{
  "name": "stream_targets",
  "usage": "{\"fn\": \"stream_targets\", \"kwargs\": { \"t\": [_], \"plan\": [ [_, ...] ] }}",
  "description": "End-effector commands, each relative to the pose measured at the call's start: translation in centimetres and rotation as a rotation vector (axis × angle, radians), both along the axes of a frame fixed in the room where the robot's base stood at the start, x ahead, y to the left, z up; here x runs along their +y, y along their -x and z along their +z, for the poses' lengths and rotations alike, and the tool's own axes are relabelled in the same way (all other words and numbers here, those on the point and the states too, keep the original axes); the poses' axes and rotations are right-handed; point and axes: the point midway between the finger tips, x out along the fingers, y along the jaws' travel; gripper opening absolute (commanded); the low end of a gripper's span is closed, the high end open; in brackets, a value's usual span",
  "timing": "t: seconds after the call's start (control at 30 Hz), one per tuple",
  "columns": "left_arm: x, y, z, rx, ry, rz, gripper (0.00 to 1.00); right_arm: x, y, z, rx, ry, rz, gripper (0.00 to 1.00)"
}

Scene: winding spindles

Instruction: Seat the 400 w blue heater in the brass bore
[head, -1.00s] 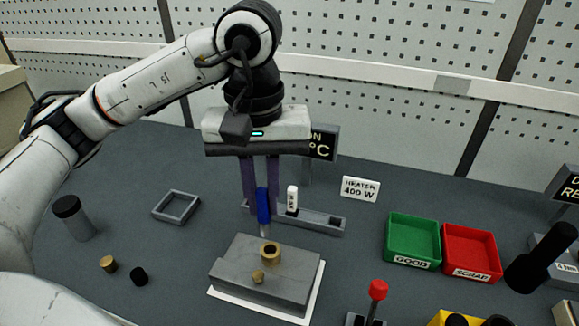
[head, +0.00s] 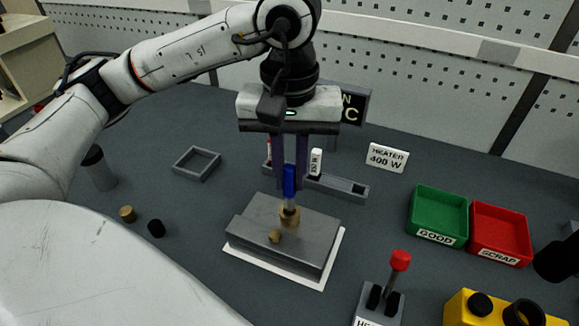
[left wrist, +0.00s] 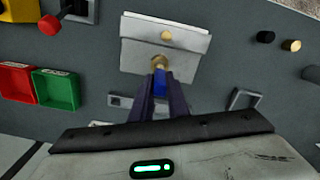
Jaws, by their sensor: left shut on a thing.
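The blue heater (head: 289,180) is upright between the fingers of my left gripper (head: 290,187), which is shut on it. Its silver lower end points down and meets the top of the brass bore (head: 290,218) in the head view. I cannot tell whether the tip is inside the bore or just above it. The brass bore stands on a grey block (head: 305,240). In the left wrist view the blue heater (left wrist: 160,77) shows between the fingers, lined up with the brass bore (left wrist: 159,61). My right gripper is not in view.
A grey rack (head: 345,187) with a white heater (head: 315,162) is behind the block. A square grey frame (head: 197,163) lies left. Green (head: 438,213) and red (head: 499,233) bins stand right. A red-knobbed lever (head: 400,262) and yellow box (head: 500,308) are in front.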

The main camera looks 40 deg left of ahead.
Motion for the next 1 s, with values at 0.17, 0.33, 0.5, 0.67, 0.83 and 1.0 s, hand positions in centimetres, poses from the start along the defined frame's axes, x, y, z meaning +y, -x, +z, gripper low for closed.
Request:
{"fn": "stream_targets", "kwargs": {
  "t": [0.17, 0.33, 0.5, 0.67, 0.83, 1.0],
  "plan": [
    [0.01, 0.01, -0.12, 0.000, 0.000, 0.000, 0.00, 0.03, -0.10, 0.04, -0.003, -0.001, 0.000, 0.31],
    [0.02, 0.01, -0.10, 0.000, 0.000, 0.000, 0.00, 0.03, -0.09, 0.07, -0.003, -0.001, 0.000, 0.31],
    [0.02, 0.01, -0.10, 0.000, 0.000, 0.000, 0.00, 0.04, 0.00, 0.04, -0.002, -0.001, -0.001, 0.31],
    [0.00, 0.00, -0.14, 0.000, 0.000, 0.000, 0.00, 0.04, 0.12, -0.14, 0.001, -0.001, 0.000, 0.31],
    [-0.03, 0.03, -0.20, 0.000, 0.000, 0.000, 0.00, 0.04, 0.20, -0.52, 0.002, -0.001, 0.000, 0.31],
    [-0.02, 0.06, -0.14, 0.001, 0.001, 0.000, 0.00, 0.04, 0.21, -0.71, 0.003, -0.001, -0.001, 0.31]
  ]
}}
